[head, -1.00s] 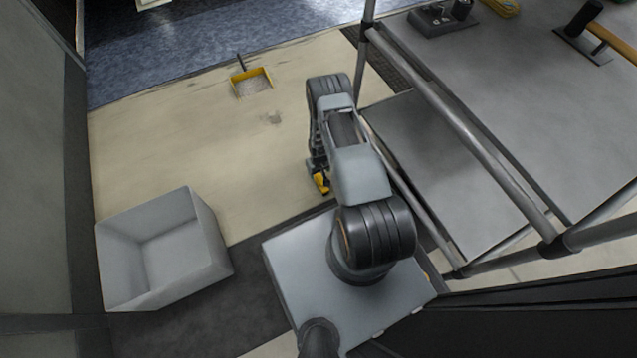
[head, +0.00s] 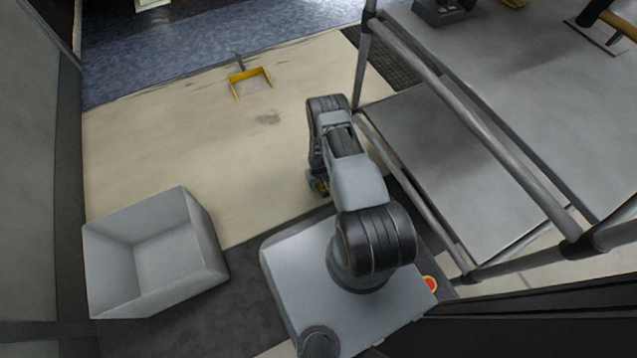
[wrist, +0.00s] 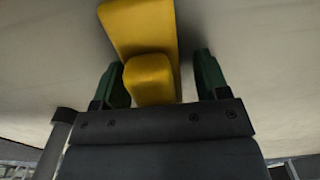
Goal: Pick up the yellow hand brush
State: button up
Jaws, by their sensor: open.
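The yellow hand brush (wrist: 145,35) fills the top middle of the wrist view, close to my gripper. One blocky yellow part of it lies between the two green fingers of my gripper (wrist: 160,68). The fingers are apart, with gaps on both sides of the yellow part. The brush's far end is cut off by the picture's top, and I see no bristles. In the head view my gripper (head: 319,184) hangs low beside the shelf, mostly hidden by my arm.
A grey open box (head: 155,250) stands at the lower left. A yellow-edged dustpan (head: 250,84) lies on the beige floor further back. A metal-framed rack (head: 440,150) stands close on the right of my arm. The beige floor between box and dustpan is mostly clear.

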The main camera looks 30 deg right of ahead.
jog(key=c, duration=1.1)
jog(key=shift+r, duration=0.2)
jog(key=shift+r+p, duration=0.45)
jog(key=shift+r, duration=0.15)
jog(key=w+d+r+p, duration=0.3)
jog(key=w+d+r, duration=0.3)
jog(key=w+r, duration=0.5)
jog(key=shift+w+d+r+p, duration=0.25)
jog(key=shift+w+p, duration=0.1)
jog(key=shift+w, duration=0.35)
